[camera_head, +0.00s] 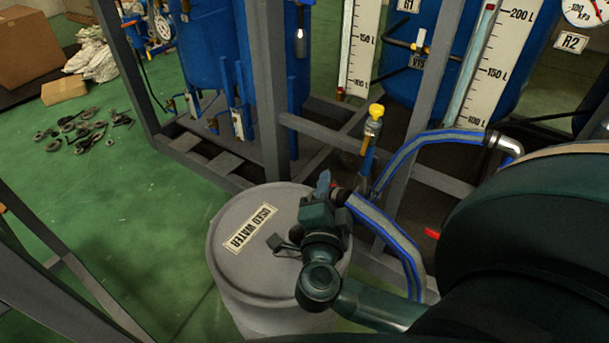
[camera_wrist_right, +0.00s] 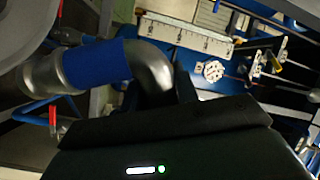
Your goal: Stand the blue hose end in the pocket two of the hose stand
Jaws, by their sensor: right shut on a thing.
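My left gripper is not in view.
Grey frame posts (camera_head: 268,90) and blue tanks (camera_head: 215,45) stand behind. Another hose stretch (camera_head: 425,143) meets a metal elbow (camera_head: 507,146).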

